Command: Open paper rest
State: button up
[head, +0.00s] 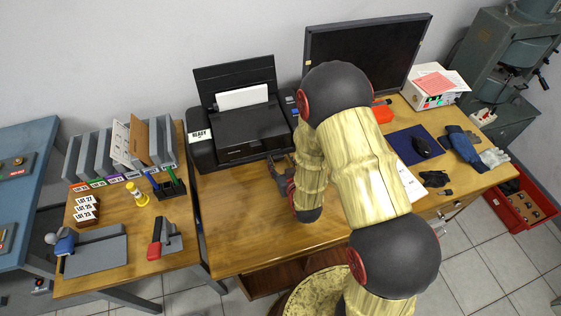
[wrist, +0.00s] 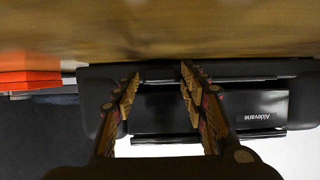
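The black printer (head: 240,130) stands at the back of the wooden desk, with its rear flap raised and white paper (head: 242,97) in it. My gripper (head: 281,172) is low in front of the printer's right front part. In the wrist view, my gripper (wrist: 160,74) has its two fingers apart, with dark printer parts showing between and behind them. The printer's black face (wrist: 245,108) there bears the label "Aldevane". I cannot tell which dark edge is the paper rest, or whether the fingertips touch it.
A black monitor (head: 390,45) stands right of the printer, partly behind my arm. An orange object (head: 382,112) lies near its base. A side table at left holds file trays (head: 88,155) and a pen holder (head: 170,188). The desk's front left (head: 235,235) is clear.

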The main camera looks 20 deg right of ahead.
jog(key=c, duration=1)
grip_shut()
